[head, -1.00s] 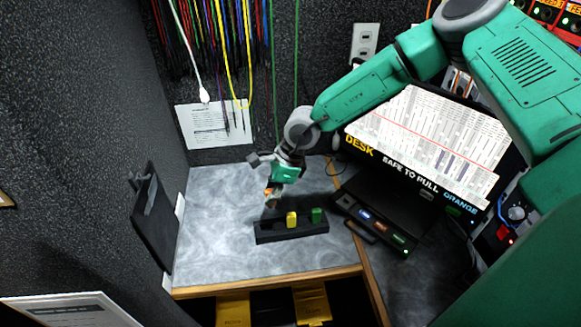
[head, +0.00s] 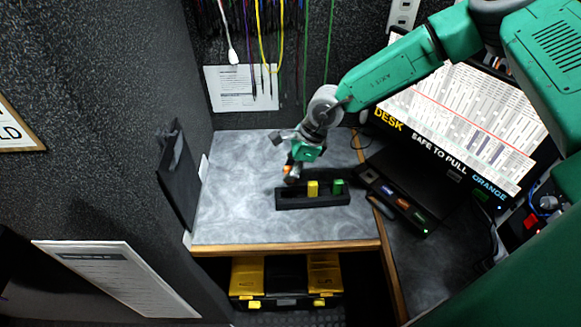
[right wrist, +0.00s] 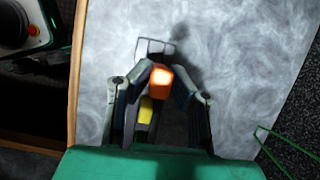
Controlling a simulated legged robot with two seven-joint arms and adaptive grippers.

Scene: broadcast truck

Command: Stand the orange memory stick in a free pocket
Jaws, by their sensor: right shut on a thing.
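My right gripper (head: 291,176) is shut on the orange memory stick (right wrist: 161,78), which shows between its fingertips in the right wrist view. In the head view the orange stick (head: 287,170) is at the left end of the black pocket block (head: 311,203), left of the yellow stick. I cannot tell whether its lower end is above or inside a pocket. A yellow stick (head: 313,187) and a green stick (head: 338,186) stand in the block. The yellow stick (right wrist: 145,110) also shows in the right wrist view. My left gripper is not in view.
The block stands on a grey desk (head: 235,210) with a wooden front edge. A black device (head: 403,203) with several coloured marks lies to its right, below a monitor (head: 450,130). A black wall holder (head: 177,175) is at the left. The desk left of the block is clear.

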